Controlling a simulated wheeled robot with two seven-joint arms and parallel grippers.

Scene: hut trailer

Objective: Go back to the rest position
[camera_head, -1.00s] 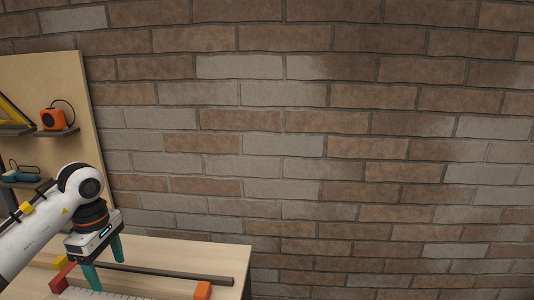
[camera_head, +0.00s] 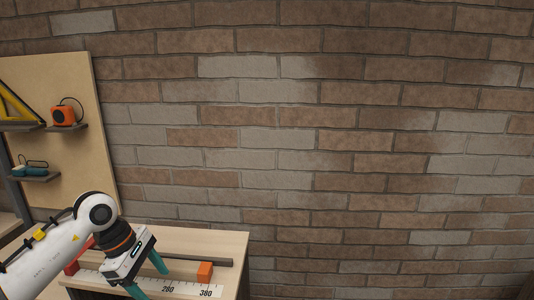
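My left arm comes in from the lower left. Its gripper (camera_head: 149,279) has two teal fingers that stand apart, with nothing visible between them. The gripper is above or in front of the wooden workbench (camera_head: 205,241), near a white ruler strip with numbers (camera_head: 190,288). Whether the fingertips touch anything I cannot tell. My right gripper is not in view.
An orange block (camera_head: 205,271) sits at the right end of the ruler, with a dark bar (camera_head: 205,261) behind it. A red block (camera_head: 76,262) is partly behind my arm. A wooden tool board (camera_head: 75,140) holds an orange device (camera_head: 63,115). A brick wall (camera_head: 350,150) fills the background.

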